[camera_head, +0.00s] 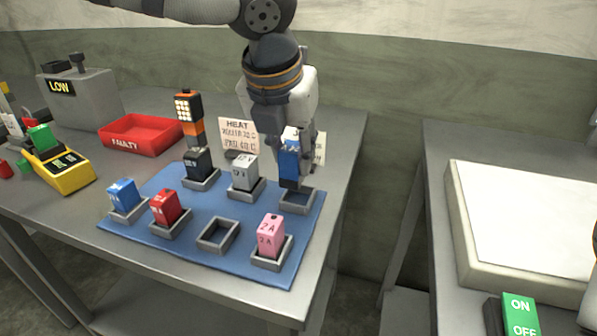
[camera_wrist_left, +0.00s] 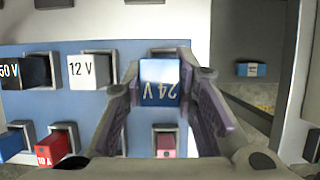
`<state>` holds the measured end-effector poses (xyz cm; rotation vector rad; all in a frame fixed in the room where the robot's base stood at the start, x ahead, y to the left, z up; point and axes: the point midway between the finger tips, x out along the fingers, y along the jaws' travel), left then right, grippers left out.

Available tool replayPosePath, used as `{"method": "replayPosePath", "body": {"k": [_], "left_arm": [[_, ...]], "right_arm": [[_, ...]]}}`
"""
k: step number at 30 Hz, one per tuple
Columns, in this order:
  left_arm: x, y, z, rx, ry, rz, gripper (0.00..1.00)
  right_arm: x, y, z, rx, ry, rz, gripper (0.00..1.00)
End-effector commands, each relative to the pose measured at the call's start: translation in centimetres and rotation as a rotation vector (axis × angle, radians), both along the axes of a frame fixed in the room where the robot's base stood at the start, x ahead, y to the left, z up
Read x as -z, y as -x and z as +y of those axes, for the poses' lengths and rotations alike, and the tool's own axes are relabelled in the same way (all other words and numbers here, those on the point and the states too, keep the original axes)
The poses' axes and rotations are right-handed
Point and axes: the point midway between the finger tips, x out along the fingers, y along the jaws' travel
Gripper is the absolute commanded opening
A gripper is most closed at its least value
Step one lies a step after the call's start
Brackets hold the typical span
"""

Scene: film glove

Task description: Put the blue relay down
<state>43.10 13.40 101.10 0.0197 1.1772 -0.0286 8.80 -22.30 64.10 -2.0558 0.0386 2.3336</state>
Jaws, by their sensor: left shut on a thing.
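My left gripper (camera_head: 291,154) is shut on a blue relay (camera_head: 289,166) and holds it upright just over the empty grey socket (camera_head: 297,202) at the back right corner of the blue mat (camera_head: 190,232). In the left wrist view the blue relay (camera_wrist_left: 160,82), marked 24 V, sits between the two fingers. I cannot tell if the relay's lower end touches the socket rim. My right gripper is not in view.
Other sockets hold a black (camera_head: 198,163), a white (camera_head: 245,172), a red (camera_head: 166,207), a pink (camera_head: 271,236) and another blue relay (camera_head: 124,194). The front middle socket (camera_head: 218,235) is empty. Signs and a red FAULTY tray (camera_head: 140,134) stand behind.

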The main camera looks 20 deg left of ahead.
Motion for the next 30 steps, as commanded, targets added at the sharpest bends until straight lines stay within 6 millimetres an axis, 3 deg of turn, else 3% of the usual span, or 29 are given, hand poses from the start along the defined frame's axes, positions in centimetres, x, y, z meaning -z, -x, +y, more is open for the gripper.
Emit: {"method": "replayPosePath", "body": {"k": [9,19,20,22,30], "left_arm": [[4.2,-0.6,-0.8,0.0,0.001,-0.001,0.0],[4.5,-0.6,-0.8,-0.001,0.001,-0.002,0.0],[4.5,-0.6,-0.8,-0.001,0.001,-0.002,0.33],[4.5,-0.6,-0.8,-0.001,0.001,-0.002,0.46],[4.4,-0.6,-0.8,-0.001,0.001,-0.003,0.46]], "right_arm": [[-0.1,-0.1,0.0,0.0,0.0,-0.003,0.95],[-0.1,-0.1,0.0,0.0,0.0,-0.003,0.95],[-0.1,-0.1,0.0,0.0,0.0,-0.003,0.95],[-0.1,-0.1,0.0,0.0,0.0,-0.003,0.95],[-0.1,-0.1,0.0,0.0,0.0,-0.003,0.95]]}}
